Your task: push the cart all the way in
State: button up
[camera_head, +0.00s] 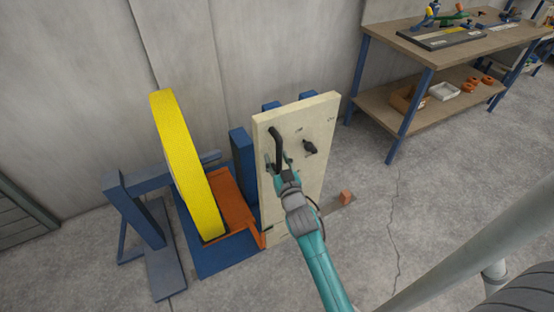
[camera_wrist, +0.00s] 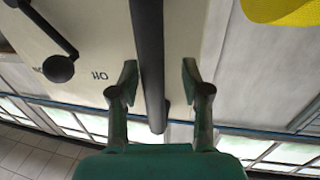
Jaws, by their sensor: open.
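The cart is not clearly separable from the machine; an orange carriage (camera_head: 233,203) beside a cream upright panel (camera_head: 313,150) looks like part of it. A large yellow tape roll (camera_head: 184,160) stands upright at the orange carriage; it also shows in the wrist view (camera_wrist: 283,8). A black bar handle (camera_head: 275,145) is on the panel. My gripper (camera_head: 279,164) is at the handle's lower part. In the wrist view, its open fingers (camera_wrist: 159,75) lie on either side of the black handle (camera_wrist: 150,40), with gaps visible on both sides.
A black knob (camera_head: 310,147) sits right of the handle. A blue frame (camera_head: 140,212) stands at the left. A wooden workbench (camera_head: 440,52) with tools is at the upper right. A small orange block (camera_head: 346,196) is right of the panel. Grey floor is open at the right.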

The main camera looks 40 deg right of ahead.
jog(key=v, duration=1.2)
dwell(0.5)
jog(key=s+a+f+n+y, duration=0.1)
jog(key=s+a+n+y, duration=0.15)
jog(key=s+a, duration=0.65)
jog(key=s+a+f+n+y, duration=0.2)
jog(key=s+a+y, duration=0.2)
jog(key=s+a, duration=0.55)
jog(key=s+r+g+y, duration=0.1)
jog(key=s+r, duration=0.3)
jog(key=s, duration=0.6)
jog(key=shift+s+d+n+y, duration=0.25)
jog(key=shift+s+n+y, duration=0.1)
jog(key=shift+s+n, duration=0.1)
